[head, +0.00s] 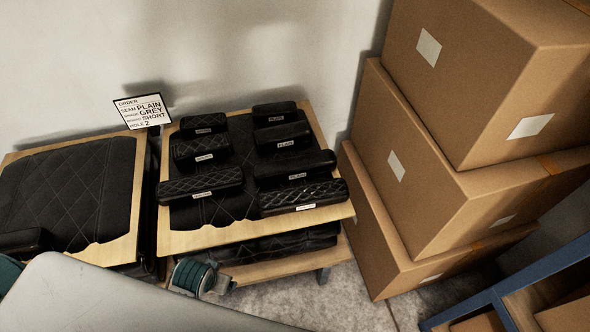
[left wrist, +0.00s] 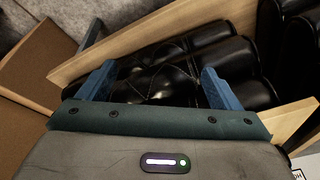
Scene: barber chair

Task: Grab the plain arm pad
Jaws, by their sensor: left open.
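Plain arm pads are black, smooth and labelled PLAIN. They lie in the right column of the upper shelf: a back one (head: 275,111), a second (head: 283,136) and a longer one (head: 296,168). The front pad there (head: 303,196) is quilted. My right gripper is not in view.
An order card (head: 143,111) reads seam plain, shade grey, board short, hole 2. Below the upper shelf (head: 250,230) is a lower shelf (head: 285,268) with black pads. Stacked cardboard boxes (head: 440,180) stand close at right. A quilted board (head: 70,190) lies at left.

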